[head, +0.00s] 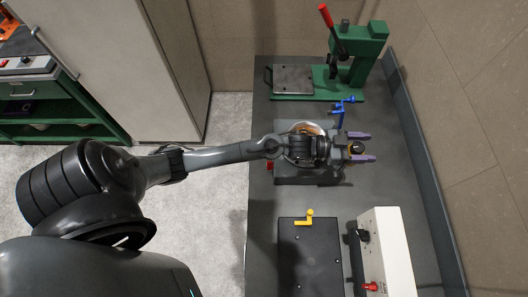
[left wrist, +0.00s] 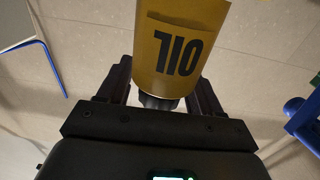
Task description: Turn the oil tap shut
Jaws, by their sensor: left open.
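A yellow cylinder marked OIL (left wrist: 180,50) fills the upper middle of the left wrist view. A black knob-like part (left wrist: 158,101) shows at its lower end. My left gripper (left wrist: 161,90) is open, with one dark finger on each side of this part; I cannot tell whether either finger touches it. In the head view my left gripper (head: 360,147) reaches over the bench from the left, its two fingers pointing right. A small black and yellow part (head: 356,148) shows between them. How far the tap is turned cannot be told. My right gripper is not in view.
A blue crank (head: 342,106) stands just behind the gripper. A green press with a red handle (head: 358,55) stands at the bench's far end. Nearer are a dark plate with a yellow handle (head: 309,217) and a white control box (head: 389,250). A wall bounds the right side.

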